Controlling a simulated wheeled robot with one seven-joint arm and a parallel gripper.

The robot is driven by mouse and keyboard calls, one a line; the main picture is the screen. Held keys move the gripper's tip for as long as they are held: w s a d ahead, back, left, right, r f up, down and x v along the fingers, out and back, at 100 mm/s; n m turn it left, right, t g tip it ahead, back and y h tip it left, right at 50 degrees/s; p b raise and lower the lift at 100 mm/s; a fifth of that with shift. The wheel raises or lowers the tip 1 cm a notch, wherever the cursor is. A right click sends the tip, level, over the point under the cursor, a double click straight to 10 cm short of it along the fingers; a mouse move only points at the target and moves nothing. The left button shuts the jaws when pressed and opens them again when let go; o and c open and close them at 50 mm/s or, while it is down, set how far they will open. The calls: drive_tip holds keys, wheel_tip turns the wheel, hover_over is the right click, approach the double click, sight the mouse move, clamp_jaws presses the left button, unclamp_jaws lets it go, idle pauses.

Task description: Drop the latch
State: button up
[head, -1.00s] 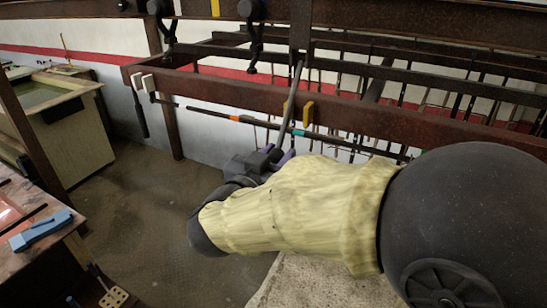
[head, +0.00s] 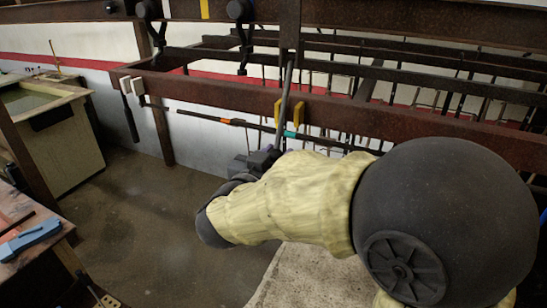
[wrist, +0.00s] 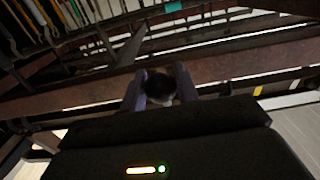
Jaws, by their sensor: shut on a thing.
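The latch (head: 285,88) is a long, thin grey bar. It hangs from the dark upper rail and slopes slightly down to the left, across the front of the rusty rail between two yellow brackets (head: 300,112). My gripper (head: 272,151) is at its lower end, below the rusty rail, partly hidden behind my yellow-sleeved arm. In the wrist view, the purple fingers (wrist: 159,88) are shut around a dark, rounded end with a pale spot. The latch's lower end is mostly hidden in the head view.
A dark rod with orange and teal bands (head: 232,121) runs just beneath the rusty rail (head: 210,90). Black hooks (head: 243,40) hang from the upper rail. White blocks (head: 130,84) sit at the rail's left end. A workbench with a blue tool (head: 30,240) stands left; floor between is clear.

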drive_tip(key=shift+w+f, duration=0.1)
drive_tip(key=shift+w+d+f+b, duration=0.1)
drive_tip(key=shift+w+d+f, duration=0.15)
drive_tip(key=shift+w, duration=0.35)
drive_tip(key=shift+w+d+f+b, duration=0.15)
drive_tip(key=shift+w+d, duration=0.1)
drive_tip(key=shift+w, duration=0.35)
drive_tip(key=shift+w+d+f+b, duration=0.15)
drive_tip(key=shift+w+d, duration=0.1)
drive_tip(key=shift+w, duration=0.35)
drive_tip(key=shift+x, duration=2.15)
drive_tip(key=o, duration=0.9)
drive_tip(key=shift+f, duration=0.15)
drive_tip(key=shift+v, duration=3.5)
